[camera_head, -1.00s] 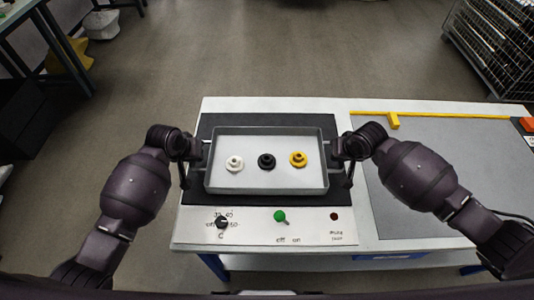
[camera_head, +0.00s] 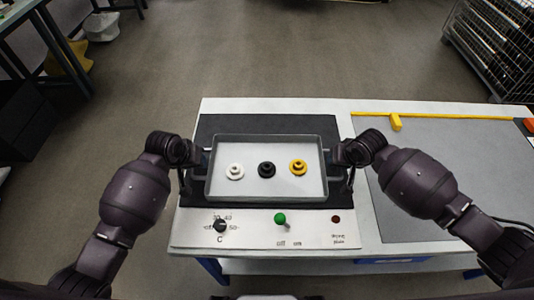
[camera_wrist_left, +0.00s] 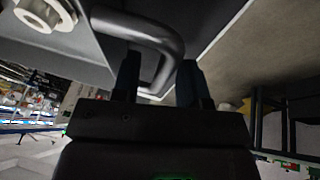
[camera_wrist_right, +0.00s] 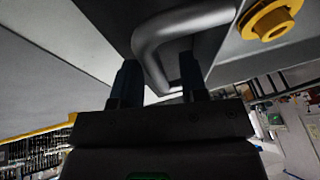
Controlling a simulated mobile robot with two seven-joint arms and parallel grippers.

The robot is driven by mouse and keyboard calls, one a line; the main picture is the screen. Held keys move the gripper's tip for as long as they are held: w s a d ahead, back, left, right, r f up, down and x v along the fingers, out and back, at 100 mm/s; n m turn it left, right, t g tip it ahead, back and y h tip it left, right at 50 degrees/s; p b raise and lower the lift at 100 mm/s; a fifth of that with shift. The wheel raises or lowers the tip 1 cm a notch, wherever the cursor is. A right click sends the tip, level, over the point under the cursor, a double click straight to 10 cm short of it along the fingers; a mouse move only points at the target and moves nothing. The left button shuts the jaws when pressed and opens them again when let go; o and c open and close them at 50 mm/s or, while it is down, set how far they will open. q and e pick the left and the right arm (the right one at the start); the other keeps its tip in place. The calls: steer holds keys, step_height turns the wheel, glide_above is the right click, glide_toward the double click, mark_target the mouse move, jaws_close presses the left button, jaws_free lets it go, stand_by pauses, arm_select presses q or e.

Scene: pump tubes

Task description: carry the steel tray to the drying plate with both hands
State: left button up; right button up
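The steel tray (camera_head: 266,196) is a shallow rectangular pan with a bar handle at each end. It lies level over the black drying plate (camera_head: 225,124), which shows around its rim. A white ring part (camera_head: 235,171), a black one (camera_head: 266,170) and a yellow one (camera_head: 298,167) stand in a row in it. My left gripper (camera_wrist_left: 158,72) is open, its fingers either side of the left handle (camera_wrist_left: 166,42), with a gap showing. My right gripper (camera_wrist_right: 160,78) is open the same way around the right handle (camera_wrist_right: 152,45). The tray's underside is hidden.
In front of the plate is a panel with a black dial (camera_head: 220,226) and a green switch (camera_head: 280,218). To the right lies a grey mat (camera_head: 440,170) with a yellow strip (camera_head: 450,116) along its back edge. A wire rack (camera_head: 490,45) stands behind on the floor.

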arm_select(q)
steer(key=v, duration=1.1)
steer(key=shift+s+r, duration=0.25)
steer(key=shift+r, duration=0.05)
arm_select(e)
steer(key=v, duration=1.2)
arm_select(q)
steer(key=shift+a, duration=0.1)
arm_select(e)
steer(key=shift+s, duration=0.1)
